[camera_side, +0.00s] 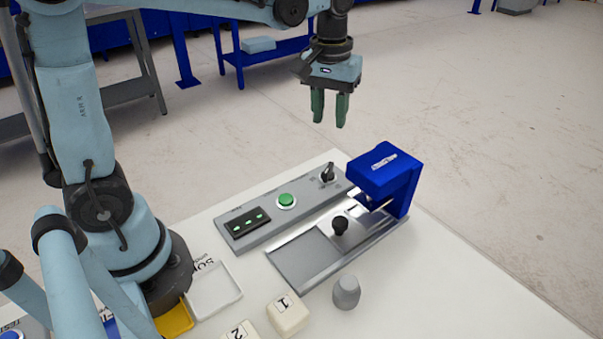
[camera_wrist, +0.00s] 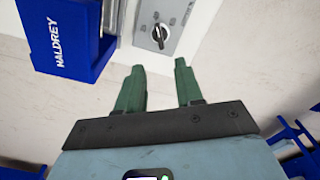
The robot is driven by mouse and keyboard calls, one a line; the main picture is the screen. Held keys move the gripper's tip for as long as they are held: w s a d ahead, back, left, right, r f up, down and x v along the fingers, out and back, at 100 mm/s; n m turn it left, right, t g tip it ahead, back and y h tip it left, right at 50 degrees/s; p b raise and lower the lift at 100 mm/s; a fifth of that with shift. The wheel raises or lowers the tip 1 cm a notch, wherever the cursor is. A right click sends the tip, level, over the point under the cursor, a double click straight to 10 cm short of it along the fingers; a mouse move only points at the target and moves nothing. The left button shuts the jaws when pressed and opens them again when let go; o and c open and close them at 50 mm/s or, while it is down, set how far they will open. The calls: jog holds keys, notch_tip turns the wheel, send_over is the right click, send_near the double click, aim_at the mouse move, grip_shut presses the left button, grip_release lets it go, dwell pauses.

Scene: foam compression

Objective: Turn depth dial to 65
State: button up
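The depth dial (camera_side: 328,173) is a black knob on a light round plate at the far right end of the grey control panel (camera_side: 262,228). It also shows in the wrist view (camera_wrist: 160,34), at top centre beyond my fingertips, with markings too small to read. My gripper (camera_side: 330,108) hangs in the air above and beyond the dial, pointing down, apart from everything. Its two green fingers are open and empty; they also show in the wrist view (camera_wrist: 159,75), with a gap between them.
A blue press (camera_side: 385,168) stands right of the dial. The panel also has a green button (camera_side: 286,200) and a dark display (camera_side: 248,222).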

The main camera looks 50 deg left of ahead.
aim_at(328, 167)
jog(key=f, duration=1.2)
jog(key=shift+w+f, duration=0.2)
jog(key=shift+w, duration=0.15)
grip_shut()
